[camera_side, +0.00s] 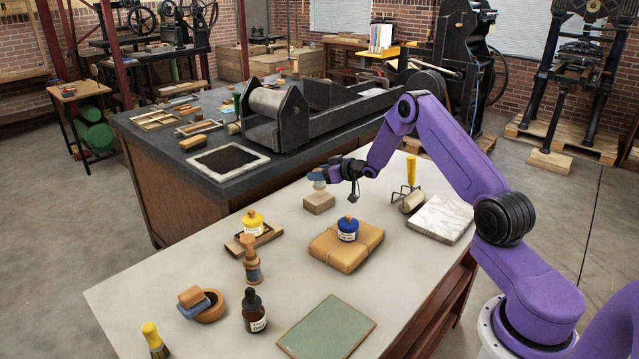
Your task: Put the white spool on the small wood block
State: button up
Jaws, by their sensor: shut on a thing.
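The small wood block (319,203) lies on the pale table near its back edge. My gripper (321,177) is just above the block, reaching in from the right. It is shut on a small pale, bluish thing, seemingly the white spool (319,184), which is partly hidden by the fingers. The spool looks upright, directly over the block. I cannot tell whether its underside touches the block's top.
A wrapped parcel (338,252) with a blue jar (347,229) stands in front of the block. To the right are a yellow-handled roller (411,190) and a marbled slab (440,217). To the left, a yellow jar (253,223) sits by a wooden tray (268,237). A handled wooden tool (251,262) stands nearer.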

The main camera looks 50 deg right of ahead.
aim_at(319, 183)
jog(key=shift+w+f, duration=0.2)
jog(key=shift+f, duration=1.6)
jog(key=shift+f, duration=0.15)
jog(key=o, duration=1)
jog(key=shift+o, duration=0.2)
